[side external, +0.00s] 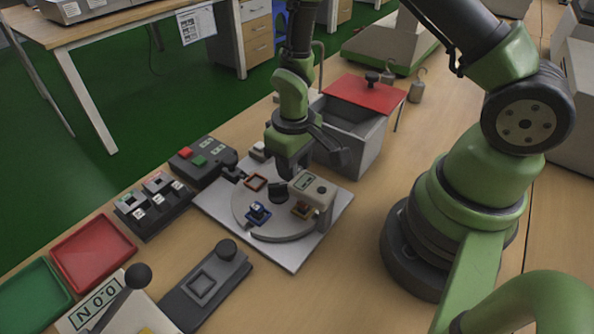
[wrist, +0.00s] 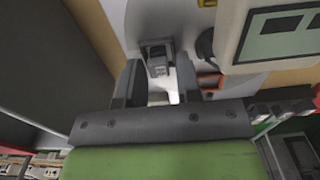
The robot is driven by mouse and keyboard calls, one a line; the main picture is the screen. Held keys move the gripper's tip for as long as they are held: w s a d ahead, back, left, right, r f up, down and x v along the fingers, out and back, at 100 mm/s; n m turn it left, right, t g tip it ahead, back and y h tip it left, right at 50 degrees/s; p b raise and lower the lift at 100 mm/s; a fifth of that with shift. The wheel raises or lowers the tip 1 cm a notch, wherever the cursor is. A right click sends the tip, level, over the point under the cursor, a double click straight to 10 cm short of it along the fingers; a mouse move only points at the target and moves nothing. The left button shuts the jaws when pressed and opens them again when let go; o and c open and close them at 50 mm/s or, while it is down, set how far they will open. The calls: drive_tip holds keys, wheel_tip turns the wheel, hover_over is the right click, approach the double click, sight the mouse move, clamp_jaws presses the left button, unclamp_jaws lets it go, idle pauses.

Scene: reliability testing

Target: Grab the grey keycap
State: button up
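In the wrist view a small grey block with a dark top, seemingly the grey keycap (wrist: 158,66), lies between the two fingers of my gripper (wrist: 156,75). The fingers are spread, with a visible gap on each side; contact is not clear. In the side view my gripper (side external: 291,168) points down over the back of the round turntable (side external: 273,229) and hides the keycap. A blue keycap piece (side external: 258,213) and a brown-orange one (side external: 302,208) sit on the turntable's front half, and a red square frame (side external: 255,183) sits at its left.
A tester with a small display (side external: 311,186) stands close to the right of my gripper. A grey bin (side external: 365,150) with a red lid (side external: 362,93) stands behind right. A button box (side external: 201,160), red tray (side external: 92,252) and green tray (side external: 33,296) lie left.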

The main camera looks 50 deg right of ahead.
drive_tip(key=shift+c, duration=0.2)
clamp_jaws()
drive_tip(key=shift+r, duration=0.15)
